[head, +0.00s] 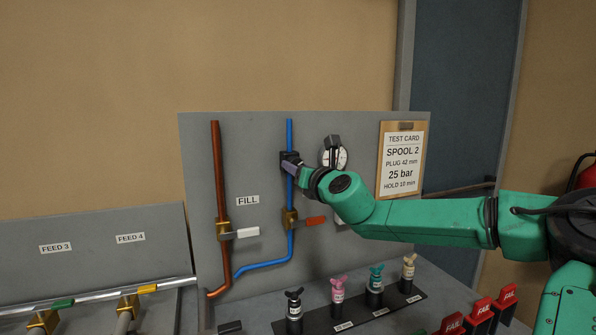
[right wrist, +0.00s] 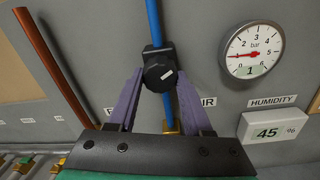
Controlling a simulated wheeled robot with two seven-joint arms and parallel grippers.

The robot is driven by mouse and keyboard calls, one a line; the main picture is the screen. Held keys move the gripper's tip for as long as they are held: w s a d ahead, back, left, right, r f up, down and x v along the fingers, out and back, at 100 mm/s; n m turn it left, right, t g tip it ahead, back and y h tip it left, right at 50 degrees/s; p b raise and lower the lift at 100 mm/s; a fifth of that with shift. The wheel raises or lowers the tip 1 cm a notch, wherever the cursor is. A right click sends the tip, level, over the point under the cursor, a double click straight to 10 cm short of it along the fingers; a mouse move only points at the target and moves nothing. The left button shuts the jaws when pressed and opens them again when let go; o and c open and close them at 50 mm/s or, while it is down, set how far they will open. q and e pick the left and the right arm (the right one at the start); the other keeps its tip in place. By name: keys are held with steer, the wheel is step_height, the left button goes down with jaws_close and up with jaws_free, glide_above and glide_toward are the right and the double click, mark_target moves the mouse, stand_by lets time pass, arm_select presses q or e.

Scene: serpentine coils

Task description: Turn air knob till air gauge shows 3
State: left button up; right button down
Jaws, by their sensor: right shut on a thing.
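The air knob (right wrist: 158,75) is a dark round knob with a white mark, mounted on the blue pipe (right wrist: 154,22). My right gripper (right wrist: 160,84) has its two purple fingers closed on either side of the knob. In the head view the right gripper (head: 291,166) reaches the dark knob body (head: 289,156) from the right. The air gauge (right wrist: 251,52) is a round white dial marked in bar. Its red needle points left, near 1, and a small box on it reads 1. In the head view the gauge (head: 342,158) is partly covered. My left gripper is not in view.
A copper pipe (head: 218,175) runs left of the blue one. A humidity display (right wrist: 273,129) reads 45. A test card (head: 403,165) hangs at right. Several coloured knobbed fittings stand below.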

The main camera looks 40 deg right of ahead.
steer(key=n+p, duration=0.1)
steer(key=n, duration=1)
steer(key=n+p, duration=0.1)
steer(key=n, duration=1.1)
steer(key=n+h+p, duration=0.1)
steer(key=n, duration=1.1)
steer(key=shift+r+g+p, duration=0.25)
steer(key=shift+g+p, duration=0.05)
steer(key=shift+g, duration=0.1)
stand_by(0.3)
steer(key=shift+c, duration=1.6)
jaws_free()
